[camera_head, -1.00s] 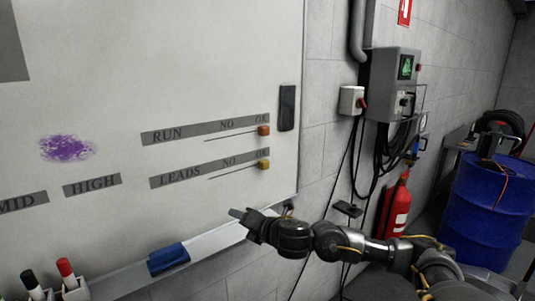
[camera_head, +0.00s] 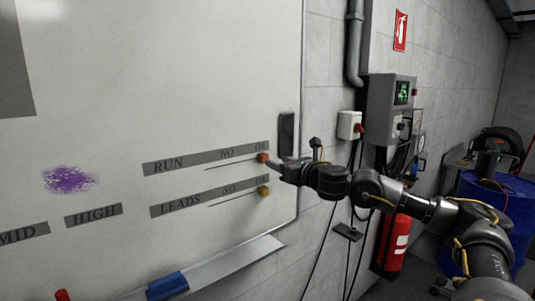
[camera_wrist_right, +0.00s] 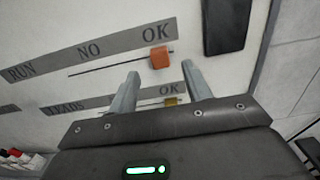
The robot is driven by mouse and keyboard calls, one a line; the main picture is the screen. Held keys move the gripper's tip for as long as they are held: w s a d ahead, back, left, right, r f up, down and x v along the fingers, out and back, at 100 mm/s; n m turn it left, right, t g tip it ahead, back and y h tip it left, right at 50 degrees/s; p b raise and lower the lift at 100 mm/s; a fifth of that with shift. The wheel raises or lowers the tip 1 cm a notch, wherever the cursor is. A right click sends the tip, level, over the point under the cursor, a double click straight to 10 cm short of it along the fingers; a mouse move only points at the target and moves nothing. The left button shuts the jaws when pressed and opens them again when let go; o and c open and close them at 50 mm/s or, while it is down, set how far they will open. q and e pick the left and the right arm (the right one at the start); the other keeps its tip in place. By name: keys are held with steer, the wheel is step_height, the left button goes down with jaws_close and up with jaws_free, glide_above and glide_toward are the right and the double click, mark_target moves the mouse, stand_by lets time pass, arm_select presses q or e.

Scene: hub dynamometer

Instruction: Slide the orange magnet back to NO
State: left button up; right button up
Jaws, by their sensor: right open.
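The orange magnet (camera_head: 262,157) sits at the OK end of the RUN slot (camera_head: 231,161) on the whiteboard. It also shows in the right wrist view (camera_wrist_right: 160,59), beyond my fingertips and roughly between their lines. My right gripper (camera_head: 274,164) is just right of and slightly below the magnet in the head view. In the wrist view its two fingers (camera_wrist_right: 160,76) are apart with nothing between them. My left gripper is not in view.
A black rectangular block (camera_head: 287,134) is on the board right of the RUN row. A board tray (camera_head: 235,262) with a blue eraser (camera_head: 167,286) runs along the bottom. A grey switch box (camera_head: 349,125) and control cabinet (camera_head: 389,107) are on the wall at right.

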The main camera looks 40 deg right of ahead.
mark_target(266, 157)
steer(key=w+p, duration=0.2)
steer(key=w, duration=0.5)
steer(key=shift+p, duration=0.35)
jaws_close()
